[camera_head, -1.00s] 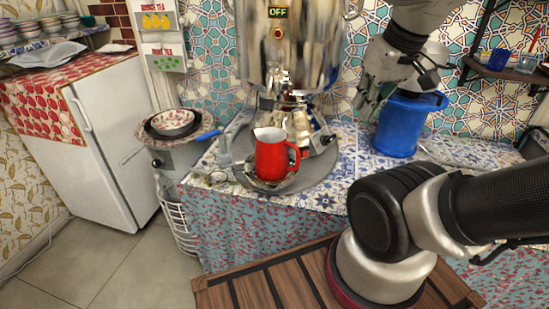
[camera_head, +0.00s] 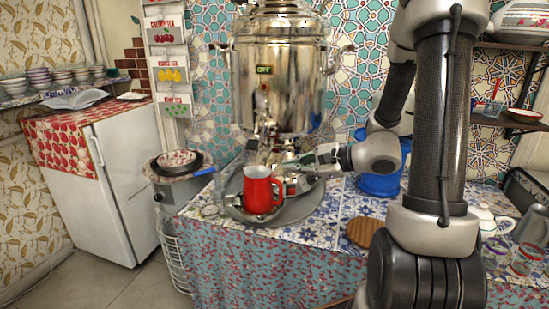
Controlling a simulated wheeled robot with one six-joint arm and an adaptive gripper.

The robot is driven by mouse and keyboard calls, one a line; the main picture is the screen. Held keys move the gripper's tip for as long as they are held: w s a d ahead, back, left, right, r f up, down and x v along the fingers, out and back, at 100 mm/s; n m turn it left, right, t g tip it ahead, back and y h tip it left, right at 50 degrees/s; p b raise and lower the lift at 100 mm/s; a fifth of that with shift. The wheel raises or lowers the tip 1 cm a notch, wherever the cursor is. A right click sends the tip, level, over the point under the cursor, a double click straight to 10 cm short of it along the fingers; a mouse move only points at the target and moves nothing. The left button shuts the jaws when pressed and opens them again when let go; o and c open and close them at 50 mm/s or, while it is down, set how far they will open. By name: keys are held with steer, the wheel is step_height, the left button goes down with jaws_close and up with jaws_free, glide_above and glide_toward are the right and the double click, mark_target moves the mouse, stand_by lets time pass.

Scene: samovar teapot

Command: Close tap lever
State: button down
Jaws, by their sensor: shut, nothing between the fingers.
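A large shiny metal samovar (camera_head: 277,75) with an OFF label stands on the counter. Its tap is low on the front, above the red jug, and the lever is too small and cluttered to make out. A red jug (camera_head: 259,192) with a white inside stands upright on a round grey tray (camera_head: 284,215) under the tap. My gripper (camera_head: 290,163) is shut and empty. It reaches in from the right, just above and right of the jug, close to the samovar's lower front. Whether it touches the tap cannot be told.
A blue container (camera_head: 378,185) stands behind my wrist. A wooden round board (camera_head: 362,231), a white teapot (camera_head: 489,220) and glasses are on the counter to the right. A stand with a bowl (camera_head: 177,159) and a white fridge (camera_head: 128,180) are left.

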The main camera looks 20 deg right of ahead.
mark_target(256, 131)
steer(key=w+a+t, duration=0.2)
steer(key=w+a, duration=0.3)
steer(key=w, duration=0.5)
steer(key=shift+w+a+r+m+h, duration=0.15)
steer(key=shift+w+r+m+h, duration=0.15)
steer(key=shift+w+r+h, duration=0.1)
steer(key=shift+s+r, duration=0.1)
steer(key=shift+s, duration=0.05)
steer(key=s+a+r+m+g+y, duration=0.1)
steer(key=s+a+r+m+g, duration=0.1)
steer(key=r+m, duration=0.3)
step_height(256, 131, up, 2)
steer(key=shift+s+a+r, duration=0.1)
steer(key=shift+s+a, duration=0.2)
steer(key=shift+s, duration=0.45)
steer(key=shift+w+r, duration=0.1)
steer(key=shift+r, duration=0.15)
stand_by(0.3)
